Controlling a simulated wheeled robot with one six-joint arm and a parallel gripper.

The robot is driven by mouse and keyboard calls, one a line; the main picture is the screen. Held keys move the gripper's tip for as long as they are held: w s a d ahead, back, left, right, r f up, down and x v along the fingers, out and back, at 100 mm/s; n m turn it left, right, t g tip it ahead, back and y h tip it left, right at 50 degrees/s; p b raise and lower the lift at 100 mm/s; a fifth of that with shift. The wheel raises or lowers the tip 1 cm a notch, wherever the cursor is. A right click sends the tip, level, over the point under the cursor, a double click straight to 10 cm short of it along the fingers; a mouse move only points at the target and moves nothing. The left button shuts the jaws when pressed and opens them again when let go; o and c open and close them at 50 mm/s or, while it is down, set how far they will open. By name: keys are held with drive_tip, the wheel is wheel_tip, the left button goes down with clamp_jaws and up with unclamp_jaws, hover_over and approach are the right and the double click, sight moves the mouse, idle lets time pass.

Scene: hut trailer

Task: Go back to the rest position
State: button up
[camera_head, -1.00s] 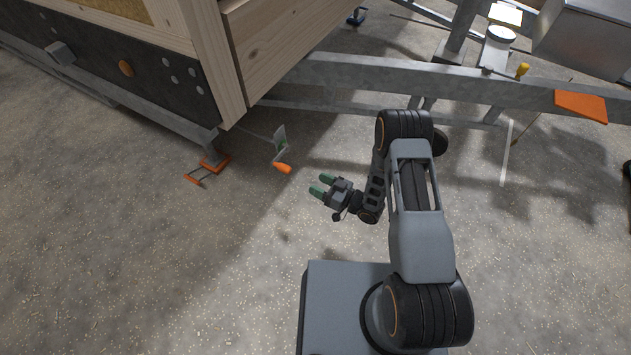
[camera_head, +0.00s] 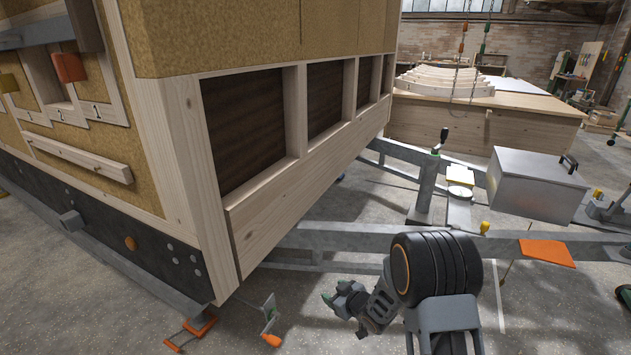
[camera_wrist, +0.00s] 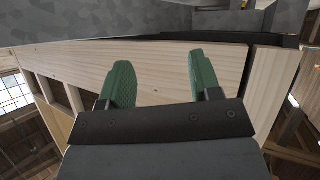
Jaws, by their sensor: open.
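My gripper (camera_head: 329,300) is at the bottom middle of the head view, low beside the front corner of the wooden hut. Its green fingers point left. In the wrist view my gripper (camera_wrist: 158,82) shows two green fingers set well apart with nothing between them. Behind them in that view is the pale wooden skirt board (camera_wrist: 155,70) of the hut. The same skirt board (camera_head: 300,190) runs along the hut's lower side in the head view. My fingers appear apart from it.
The grey trailer frame (camera_head: 330,238) runs to the right, with an orange plate (camera_head: 547,252) and a metal box (camera_head: 535,183) on it. A workbench (camera_head: 480,120) stands behind.

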drive_tip(key=s+d+r+m+g+h+p, duration=0.1)
drive_tip(key=s+d+r+m+h+p, duration=0.15)
drive_tip(key=r, duration=0.55)
drive_tip(key=s+d+r+m+h+p, duration=0.1)
drive_tip(key=d+r+h+p, duration=0.2)
drive_tip(key=r, duration=0.5)
drive_tip(key=s+d+r+m+g+h+p, duration=0.1)
drive_tip(key=s+d+r+m+h+p, duration=0.2)
drive_tip(key=r, duration=0.5)
drive_tip(key=s+d+r+m+g+y+p, duration=0.1)
drive_tip(key=s+r+g+p, duration=0.3)
drive_tip(key=s+r+p, duration=0.4)
drive_tip(key=s+r+m, duration=0.1)
drive_tip(key=s+r, duration=0.5)
drive_tip(key=s, duration=0.3)
drive_tip(key=shift+s+d+g, duration=0.3)
drive_tip(key=shift+s+d, duration=0.05)
drive_tip(key=shift+d, duration=0.05)
drive_tip(key=shift+m, duration=0.25)
